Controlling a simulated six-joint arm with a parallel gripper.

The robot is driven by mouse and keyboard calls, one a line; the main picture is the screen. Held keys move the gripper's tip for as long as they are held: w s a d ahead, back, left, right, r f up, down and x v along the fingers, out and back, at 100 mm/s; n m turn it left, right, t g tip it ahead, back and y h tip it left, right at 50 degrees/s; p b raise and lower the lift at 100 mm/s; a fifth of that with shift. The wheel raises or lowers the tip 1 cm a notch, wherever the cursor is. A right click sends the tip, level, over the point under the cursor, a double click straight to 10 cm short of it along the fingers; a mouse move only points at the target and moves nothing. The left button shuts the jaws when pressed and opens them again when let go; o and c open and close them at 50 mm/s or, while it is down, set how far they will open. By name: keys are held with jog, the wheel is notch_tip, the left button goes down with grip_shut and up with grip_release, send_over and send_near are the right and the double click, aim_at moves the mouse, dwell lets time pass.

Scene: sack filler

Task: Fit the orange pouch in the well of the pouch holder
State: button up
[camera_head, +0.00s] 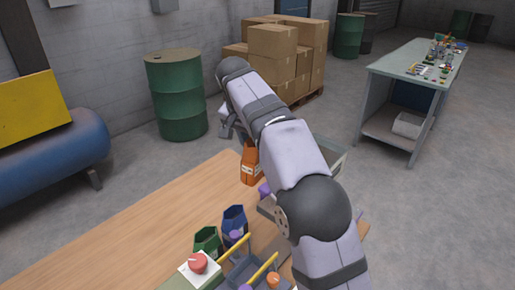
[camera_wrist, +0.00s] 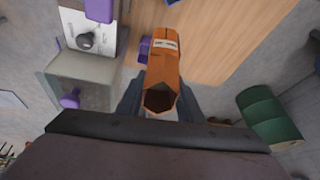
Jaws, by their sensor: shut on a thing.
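The orange pouch (camera_wrist: 163,66) is between the two fingers of my gripper (camera_wrist: 160,104) in the wrist view, with its dark open mouth toward the camera and a pale label on its side. In the head view the orange pouch (camera_head: 250,167) shows at the far end of the wooden table, partly behind my arm. I cannot tell whether it touches the table. I cannot clearly make out the pouch holder or its well. A purple part (camera_wrist: 144,49) lies just left of the pouch in the wrist view and may belong to it.
A blue pouch (camera_head: 235,219) and a green pouch (camera_head: 207,240) stand on the near table, beside a red button on a white box (camera_head: 200,269). A grey bin (camera_wrist: 84,68) is at the table's edge. The wooden table (camera_head: 150,225) is clear to the left.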

jog(key=s+a+r+n+g+y+p, duration=0.35)
jog(key=s+r+n+p, duration=0.45)
jog(key=n, duration=0.5)
jog(key=s+a+r+n+g+y+p, duration=0.25)
jog(key=s+a+r+n+p, duration=0.3)
jog(key=r+n, duration=0.6)
jog(key=s+d+f+n, duration=0.2)
jog(key=f+n, duration=0.1)
jog(key=f, duration=0.6)
jog(key=s+d+f+n, duration=0.1)
jog(key=s+f+n, duration=0.2)
jog(key=f, duration=0.5)
jog(key=s+d+f+n+g, duration=0.1)
jog(key=s+d+f+n, duration=0.1)
jog(key=f, duration=0.7)
jog(key=shift+s+d+f+n+h+p, duration=0.3)
jog(key=shift+s+n, duration=0.1)
jog(key=shift+n, duration=0.45)
jog(key=shift+f, duration=0.15)
jog(key=shift+f+b, duration=1.55)
jog(key=shift+f, duration=0.65)
jog(key=shift+f, duration=0.2)
